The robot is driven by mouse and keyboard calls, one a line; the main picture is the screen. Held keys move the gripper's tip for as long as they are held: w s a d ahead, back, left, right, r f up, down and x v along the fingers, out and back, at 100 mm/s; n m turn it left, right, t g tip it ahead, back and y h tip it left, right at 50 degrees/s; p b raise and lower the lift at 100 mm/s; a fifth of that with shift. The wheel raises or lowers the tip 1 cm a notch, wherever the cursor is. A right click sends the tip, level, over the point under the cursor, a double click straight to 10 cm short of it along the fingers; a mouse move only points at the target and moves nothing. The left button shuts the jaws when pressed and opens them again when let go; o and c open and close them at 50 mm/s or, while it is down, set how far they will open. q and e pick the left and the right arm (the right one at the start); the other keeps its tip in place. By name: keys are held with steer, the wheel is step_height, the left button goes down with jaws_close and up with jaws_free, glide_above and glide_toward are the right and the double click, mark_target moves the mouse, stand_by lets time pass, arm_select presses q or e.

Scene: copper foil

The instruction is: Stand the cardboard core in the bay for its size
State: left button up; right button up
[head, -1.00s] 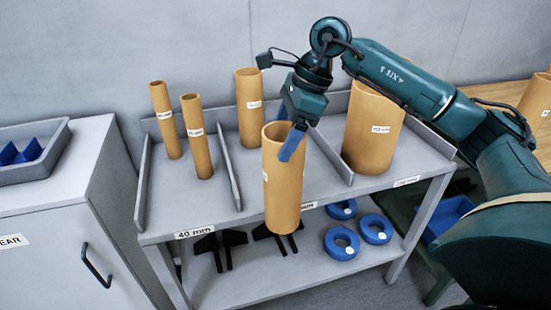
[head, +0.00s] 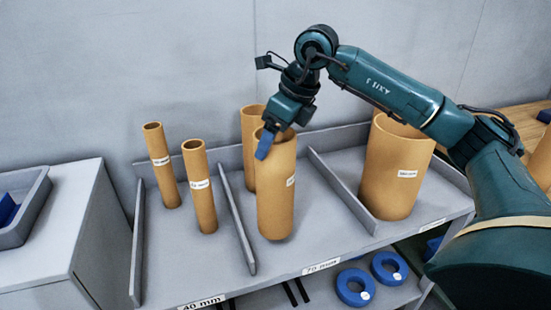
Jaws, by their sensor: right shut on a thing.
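My right gripper (head: 273,140) is shut on the top wall of a cardboard core (head: 277,198), with one blue finger showing outside the rim. The core is a mid-width brown tube with a white label. It is upright, over the middle bay of the grey rack (head: 311,237), whose front label reads 70 mm. I cannot tell whether its base touches the shelf. Another core of similar width (head: 248,150) stands behind it, partly hidden. My left gripper is not in view.
Two thin cores (head: 162,170) stand in the left bay, labelled 40 mm. A wide core (head: 396,175) stands in the right bay. Low dividers (head: 238,222) separate the bays. Blue rings (head: 355,287) lie on the shelf below. A grey cabinet (head: 62,235) stands at left.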

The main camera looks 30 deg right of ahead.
mark_target(274, 176)
steer(key=shift+f, duration=2)
steer(key=shift+f, duration=0.15)
steer(key=o, duration=1.5)
steer(key=shift+c, duration=0.2)
